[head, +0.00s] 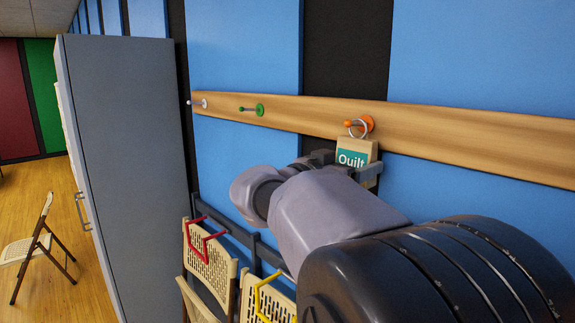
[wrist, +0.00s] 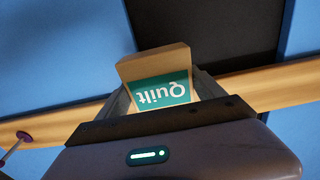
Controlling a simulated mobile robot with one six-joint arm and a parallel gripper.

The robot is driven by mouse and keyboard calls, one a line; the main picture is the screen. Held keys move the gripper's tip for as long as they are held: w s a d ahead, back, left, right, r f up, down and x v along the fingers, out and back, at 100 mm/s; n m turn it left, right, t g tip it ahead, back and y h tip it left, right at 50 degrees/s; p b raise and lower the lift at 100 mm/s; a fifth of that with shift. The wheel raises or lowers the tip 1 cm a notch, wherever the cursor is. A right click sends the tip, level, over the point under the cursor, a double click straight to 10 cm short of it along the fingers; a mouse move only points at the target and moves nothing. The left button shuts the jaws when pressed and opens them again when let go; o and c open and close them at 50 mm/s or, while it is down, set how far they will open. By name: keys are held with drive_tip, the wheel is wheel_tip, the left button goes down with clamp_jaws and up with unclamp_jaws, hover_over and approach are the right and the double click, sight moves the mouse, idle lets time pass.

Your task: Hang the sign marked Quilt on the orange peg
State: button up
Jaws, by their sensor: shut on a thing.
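The sign marked Quilt (head: 370,148) is a pale wooden block with a teal label and a metal ring at its top. The orange peg (head: 366,123) sticks out of the wooden rail. In the head view the sign's ring overlaps the peg's shaft and appears to be around it, behind the orange knob. My gripper (head: 350,165) is shut on the sign, just below the peg. In the wrist view the sign (wrist: 155,66) shows upside down, between the jaws of my gripper (wrist: 162,95); the ring and the orange peg are not visible there.
The wooden rail (head: 300,115) also carries a green peg (head: 260,109) and a white peg (head: 204,103) to the left. A purple peg (wrist: 23,137) shows in the wrist view. Folding chairs (head: 212,262) hang below. A grey cabinet (head: 125,170) stands at left.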

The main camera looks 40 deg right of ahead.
idle(0.3)
drive_tip(key=o, duration=1.3)
